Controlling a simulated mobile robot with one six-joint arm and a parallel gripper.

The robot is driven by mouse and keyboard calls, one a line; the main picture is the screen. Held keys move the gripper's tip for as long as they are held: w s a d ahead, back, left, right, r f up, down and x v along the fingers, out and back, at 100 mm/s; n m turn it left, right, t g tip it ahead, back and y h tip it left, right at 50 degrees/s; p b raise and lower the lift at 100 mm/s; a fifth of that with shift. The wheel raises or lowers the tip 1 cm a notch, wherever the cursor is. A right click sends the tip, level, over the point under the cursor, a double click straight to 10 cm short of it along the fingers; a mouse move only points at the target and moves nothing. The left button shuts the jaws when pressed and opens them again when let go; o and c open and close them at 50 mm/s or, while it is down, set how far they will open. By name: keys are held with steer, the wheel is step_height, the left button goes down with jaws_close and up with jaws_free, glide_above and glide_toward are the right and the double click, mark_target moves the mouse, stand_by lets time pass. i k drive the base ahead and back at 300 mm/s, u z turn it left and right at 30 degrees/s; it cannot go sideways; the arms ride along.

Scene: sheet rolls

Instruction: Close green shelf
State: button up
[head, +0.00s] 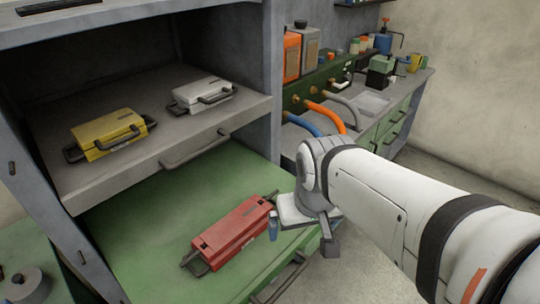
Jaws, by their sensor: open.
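The green shelf (140,235) is a flat pull-out tray low in the grey cabinet, and it stands out past the cabinet's front. A red case (232,232) with dark handles lies on it. The shelf's grey bar handle (280,281) is on its front edge, at the bottom of the head view. My gripper (300,232) is open, with its fingers apart at the shelf's right front edge, right of the red case and above the handle. I cannot tell whether it touches the shelf. My wrist hides part of that edge.
A grey shelf (85,182) above also sticks out, with a handle (195,150), a yellow case (108,133) and a white case (203,93). A green workbench (393,133) with hoses and bottles stands behind my arm. Bare floor shows at right.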

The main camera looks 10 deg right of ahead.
mark_target(143, 232)
steer(key=z, duration=0.35)
steer(key=k, duration=1.35)
steer(key=u, duration=0.25)
steer(key=i, duration=1)
steer(key=u, duration=0.05)
